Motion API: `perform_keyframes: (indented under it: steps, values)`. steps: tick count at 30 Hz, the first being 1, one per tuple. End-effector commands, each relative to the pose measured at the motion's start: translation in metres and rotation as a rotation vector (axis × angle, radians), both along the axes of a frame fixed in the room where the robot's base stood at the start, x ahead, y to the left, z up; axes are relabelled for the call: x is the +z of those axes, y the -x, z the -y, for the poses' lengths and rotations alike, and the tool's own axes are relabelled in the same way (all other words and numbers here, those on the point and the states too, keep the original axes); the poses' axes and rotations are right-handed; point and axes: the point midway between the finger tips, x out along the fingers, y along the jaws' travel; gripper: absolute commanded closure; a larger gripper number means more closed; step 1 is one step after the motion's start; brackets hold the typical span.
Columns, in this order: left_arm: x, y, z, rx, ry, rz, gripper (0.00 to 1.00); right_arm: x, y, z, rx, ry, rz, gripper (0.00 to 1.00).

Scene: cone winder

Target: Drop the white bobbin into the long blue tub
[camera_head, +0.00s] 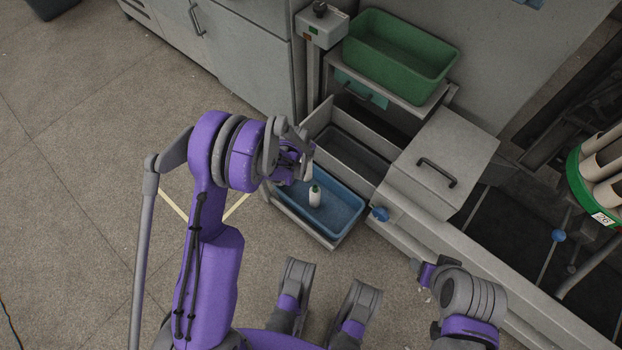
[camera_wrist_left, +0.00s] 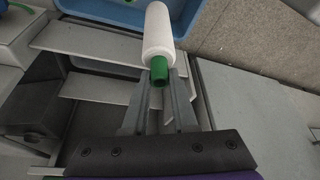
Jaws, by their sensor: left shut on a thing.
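The white bobbin (camera_head: 315,199) has a green end and shows over the long blue tub (camera_head: 345,235). In the left wrist view the bobbin (camera_wrist_left: 158,30) extends away from the fingers, its green end nearest them, with the blue tub (camera_wrist_left: 110,11) behind it. My left gripper (camera_head: 309,177) is shut on the bobbin near its green end; its fingers also show in the left wrist view (camera_wrist_left: 160,75). The gap between the bobbin and the tub floor is hard to judge. My right gripper (camera_head: 424,272) is at the lower right, away from the tub; its jaws are unclear.
A green bin (camera_head: 400,55) stands on a shelf behind. An open grey trough (camera_head: 345,150) lies just behind the blue tub, with a grey handled box (camera_head: 445,160) to its right. A blue knob (camera_head: 380,214) is near the tub's right side. Open floor lies to the left.

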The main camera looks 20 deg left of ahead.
Motion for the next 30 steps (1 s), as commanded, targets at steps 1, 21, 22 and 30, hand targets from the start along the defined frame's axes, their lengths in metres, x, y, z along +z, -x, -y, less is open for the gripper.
perform_keyframes:
  steps: [1,21,22,30]
  values:
    - [-0.018,-0.001,0.0,0.0,0.0,0.0,1.0,-0.006,-0.001,0.0,0.0,0.0,-0.001,0.39]
    - [-0.12,0.0,0.0,-0.001,0.0,0.0,1.0,-0.027,-0.005,0.0,0.0,0.0,-0.002,0.39]
    - [-0.125,0.0,0.0,-0.001,0.0,0.0,1.0,-0.027,-0.005,0.0,0.0,0.0,-0.002,0.39]
    - [-0.137,0.0,0.0,-0.001,0.0,0.0,1.0,-0.028,-0.005,0.0,0.0,0.0,-0.001,0.39]
